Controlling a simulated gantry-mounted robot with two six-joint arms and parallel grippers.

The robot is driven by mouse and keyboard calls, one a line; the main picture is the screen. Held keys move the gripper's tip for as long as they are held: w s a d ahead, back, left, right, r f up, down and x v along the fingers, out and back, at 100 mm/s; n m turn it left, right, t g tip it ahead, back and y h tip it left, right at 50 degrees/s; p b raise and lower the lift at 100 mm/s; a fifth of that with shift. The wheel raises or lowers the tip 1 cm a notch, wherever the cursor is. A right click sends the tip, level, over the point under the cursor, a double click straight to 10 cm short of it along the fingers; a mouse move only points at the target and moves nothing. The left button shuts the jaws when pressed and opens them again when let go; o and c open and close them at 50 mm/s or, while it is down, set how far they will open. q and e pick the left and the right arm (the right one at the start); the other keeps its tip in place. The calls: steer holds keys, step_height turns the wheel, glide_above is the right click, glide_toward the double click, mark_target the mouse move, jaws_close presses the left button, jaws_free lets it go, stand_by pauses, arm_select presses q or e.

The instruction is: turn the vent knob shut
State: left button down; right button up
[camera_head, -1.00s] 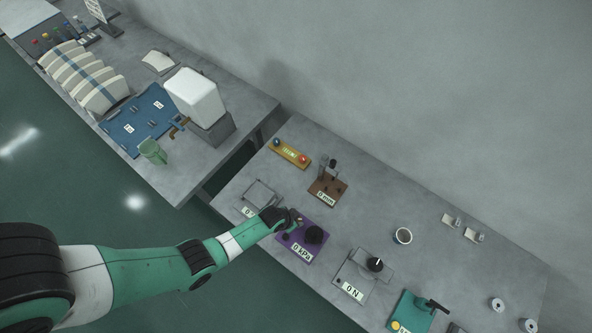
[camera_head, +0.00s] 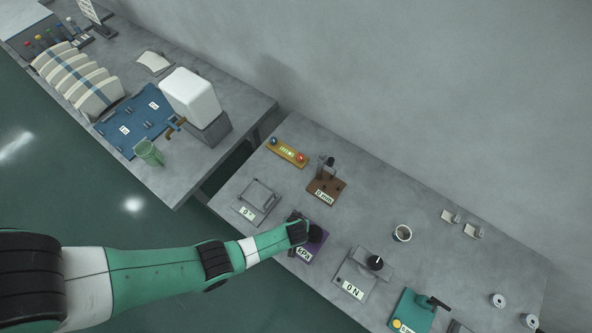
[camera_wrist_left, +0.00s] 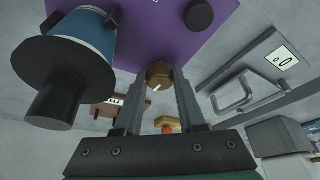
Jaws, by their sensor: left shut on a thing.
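The purple device (camera_head: 318,248) with a kPa display stands on the right-hand bench in the head view. In the left wrist view its purple face (camera_wrist_left: 150,35) fills the upper middle. A small brown knob (camera_wrist_left: 158,72) with a white pointer line sits on it. My left gripper (camera_wrist_left: 160,78) has one finger on each side of this knob and is shut on it. In the head view my left gripper (camera_head: 301,231) covers part of the device, and the knob is hidden there. My right gripper is not in view.
A teal and black cylindrical part (camera_wrist_left: 85,50) stands close beside the left finger, and a black round part (camera_wrist_left: 199,15) is on the purple face. Neighbours are a grey device (camera_head: 258,200), a brown device (camera_head: 327,188), and the 0 N device (camera_head: 362,275).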

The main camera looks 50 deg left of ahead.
arm_select(q)
steer(key=shift+n+g, duration=0.3)
steer(key=shift+n, duration=0.3)
steer(key=shift+f, duration=0.1)
steer(key=c, duration=0.5)
jaws_free()
steer(key=p+v, duration=1.1)
steer(key=p, duration=0.1)
steer(key=shift+d+r, duration=0.2)
steer(key=shift+r, duration=0.15)
